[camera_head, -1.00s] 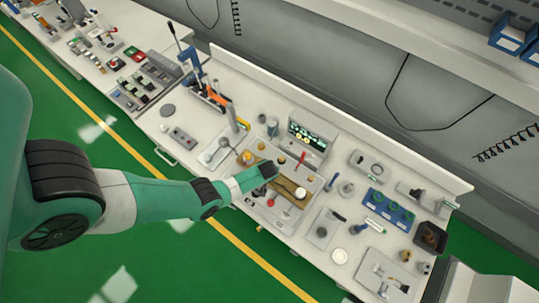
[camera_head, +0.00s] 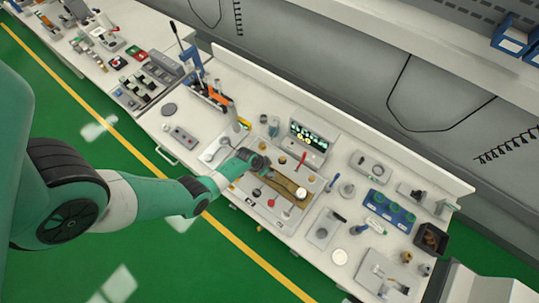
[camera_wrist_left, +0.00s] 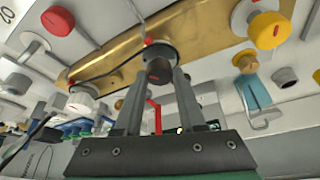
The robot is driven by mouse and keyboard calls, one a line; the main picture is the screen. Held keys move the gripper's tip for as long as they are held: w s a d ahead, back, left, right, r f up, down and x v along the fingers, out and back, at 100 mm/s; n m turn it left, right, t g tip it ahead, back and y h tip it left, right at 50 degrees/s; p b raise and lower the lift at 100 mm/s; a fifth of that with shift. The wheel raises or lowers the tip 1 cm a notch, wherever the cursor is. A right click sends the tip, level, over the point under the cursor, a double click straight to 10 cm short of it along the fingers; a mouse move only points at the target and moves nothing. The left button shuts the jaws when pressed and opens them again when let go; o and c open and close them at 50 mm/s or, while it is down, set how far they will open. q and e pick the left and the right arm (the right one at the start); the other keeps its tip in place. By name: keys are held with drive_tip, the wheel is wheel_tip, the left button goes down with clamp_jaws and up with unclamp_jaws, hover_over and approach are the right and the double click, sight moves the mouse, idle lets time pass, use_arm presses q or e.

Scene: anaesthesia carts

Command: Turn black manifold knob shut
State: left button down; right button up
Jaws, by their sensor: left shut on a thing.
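The black manifold knob (camera_wrist_left: 159,66) sits on the brass manifold (camera_wrist_left: 110,62) in the left wrist view. My left gripper (camera_wrist_left: 161,82) has its two fingers on either side of it, shut on it. In the head view my left gripper (camera_head: 260,162) is over the upper left end of the brass manifold (camera_head: 284,187) and hides the knob there. A white knob (camera_head: 301,193) stands at the manifold's other end and also shows in the wrist view (camera_wrist_left: 82,98). My right gripper is not in view.
Close by are a yellow knob (camera_wrist_left: 269,30), a red knob (camera_wrist_left: 57,20) and a red lever (camera_head: 301,158). A box with a lit display (camera_head: 308,139) stands behind the manifold. Blue holders (camera_head: 390,208) and small parts fill the bench to the right.

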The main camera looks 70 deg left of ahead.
use_arm(q)
drive_tip(key=m+h, duration=0.1)
drive_tip(key=m, duration=0.2)
drive_tip(key=shift+a+m+b, duration=0.15)
drive_tip(key=shift+m+b, duration=0.15)
drive_tip(key=shift+m+g+h, duration=0.3)
drive_tip(key=shift+m+h, duration=0.5)
drive_tip(key=shift+m, duration=0.7)
drive_tip(key=c, duration=0.5)
unclamp_jaws()
